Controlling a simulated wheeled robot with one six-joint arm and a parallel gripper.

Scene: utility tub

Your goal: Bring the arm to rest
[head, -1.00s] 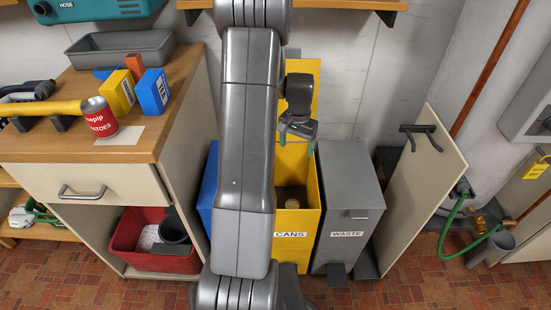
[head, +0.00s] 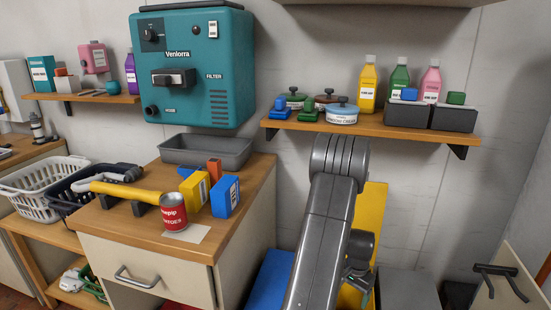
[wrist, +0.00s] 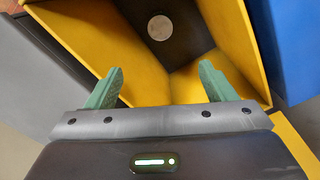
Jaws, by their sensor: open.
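My gripper (wrist: 160,88) is open and empty in the wrist view, its two green fingers wide apart. It points down into the open yellow bin (wrist: 205,75). A round pale can end (wrist: 160,27) shows at the bottom of the bin, apart from the fingers. In the head view my gripper (head: 360,278) is small and partly hidden behind my grey arm (head: 325,230). The arm stands raised in front of the yellow bin's upright lid (head: 374,215).
A wooden-topped cabinet (head: 255,190) with a red can (head: 173,212), boxes and a grey tray stands left of my arm. A shelf (head: 400,132) with bottles and tins is close above and behind the arm. A blue bin (head: 265,283) and a grey bin (head: 410,290) flank the yellow one.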

